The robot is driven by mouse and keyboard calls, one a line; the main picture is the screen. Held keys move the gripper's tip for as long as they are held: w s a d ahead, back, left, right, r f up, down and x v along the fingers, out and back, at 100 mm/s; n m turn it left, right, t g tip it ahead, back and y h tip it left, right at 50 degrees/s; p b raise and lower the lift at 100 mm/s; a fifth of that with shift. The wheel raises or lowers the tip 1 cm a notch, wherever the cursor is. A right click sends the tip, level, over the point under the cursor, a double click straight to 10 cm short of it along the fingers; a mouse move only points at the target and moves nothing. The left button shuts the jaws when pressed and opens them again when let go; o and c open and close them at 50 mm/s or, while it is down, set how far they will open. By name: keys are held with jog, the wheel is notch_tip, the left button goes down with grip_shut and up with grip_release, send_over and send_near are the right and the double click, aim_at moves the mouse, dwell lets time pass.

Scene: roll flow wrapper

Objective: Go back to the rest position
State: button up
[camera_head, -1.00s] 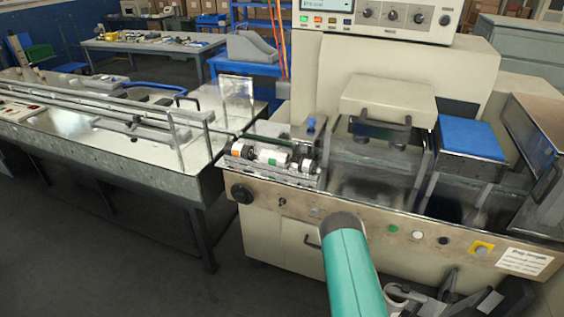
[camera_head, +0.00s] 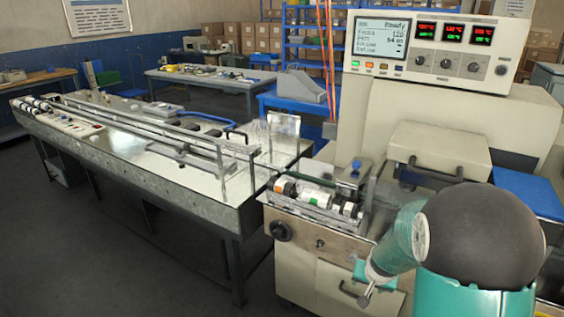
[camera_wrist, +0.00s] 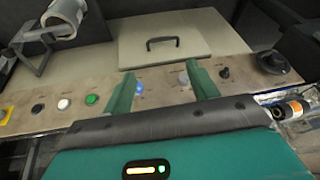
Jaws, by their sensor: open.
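My gripper (camera_wrist: 163,84) shows in the wrist view as two green fingers spread apart with nothing held between them. Behind the fingers is the front panel (camera_wrist: 48,112) of the wrapping machine, with several buttons. In the head view my arm is folded at the lower right, over the front of the wrapping machine (camera_head: 455,150). My gripper's end hangs low there, before the machine's front, and its fingers are not clear in that view.
A metal infeed table (camera_head: 120,135) stretches left. A roll assembly (camera_head: 310,195) and black handwheel (camera_head: 280,231) sit at the machine's left end. A cream door (camera_wrist: 180,45) and white roll (camera_wrist: 66,14) show in the wrist view. The floor (camera_head: 100,260) at lower left is clear.

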jog(key=s+a+r+n, duration=0.1)
jog(key=s+a+r, duration=0.1)
jog(key=r, duration=0.3)
jog(key=s+a+r, duration=0.2)
jog(key=r, duration=0.3)
jog(key=s+a+r+n, duration=0.1)
jog(key=s+a+r, duration=0.1)
jog(key=s+r, duration=0.5)
jog(key=s+a+r+n+t, duration=0.1)
jog(key=s+a+r+n, duration=0.1)
jog(key=s+r, duration=0.6)
jog(key=s+a, duration=0.1)
jog(key=s, duration=0.4)
jog(key=shift+s+r+y, duration=0.15)
jog(key=shift+y, duration=0.15)
jog(key=c, duration=0.5)
jog(key=shift+d, duration=0.15)
jog(key=shift+d, duration=0.1)
